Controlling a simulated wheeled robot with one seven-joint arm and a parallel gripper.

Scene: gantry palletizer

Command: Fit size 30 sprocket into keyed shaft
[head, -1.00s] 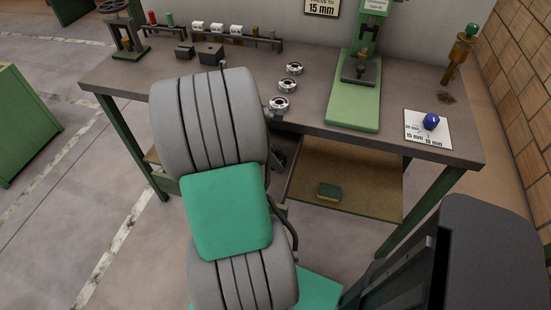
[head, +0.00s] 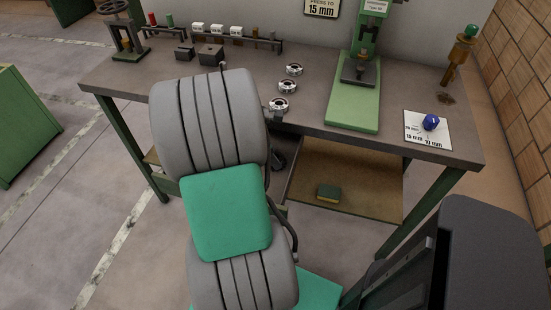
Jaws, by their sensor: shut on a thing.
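Three silver ring-shaped parts with dark centres lie in a row on the bench: a far one (head: 294,69), a middle one (head: 288,86) and a near one (head: 279,104). They look like sprockets or collars; I cannot read a size on any. A green press (head: 368,40) stands on a green base plate (head: 352,108) to their right. I cannot make out a keyed shaft for certain. My grey and green arm covers the middle of the view.
The bench (head: 320,112) carries a rack (head: 220,36) of small parts, dark blocks (head: 211,54) and a handwheel device (head: 124,40) at left. A marked card (head: 430,140) with a blue knob (head: 431,121) lies at right. A lower shelf (head: 350,185) holds a sponge-like block (head: 329,192).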

